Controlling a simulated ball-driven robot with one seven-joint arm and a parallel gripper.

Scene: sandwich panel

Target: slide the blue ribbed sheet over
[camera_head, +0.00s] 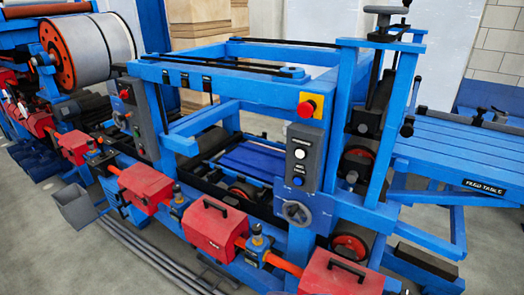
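A blue ribbed sheet (253,161) lies low inside the blue machine frame (240,90), in the middle of the view. Its right end is hidden behind the control box and the frame posts. Another blue ribbed surface (465,150) lies on the feed table (484,187) at the right; I cannot tell whether it is a loose sheet or the table top. My gripper is not in this view.
Red boxes (213,225) and a handwheel (297,212) line the machine's front.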

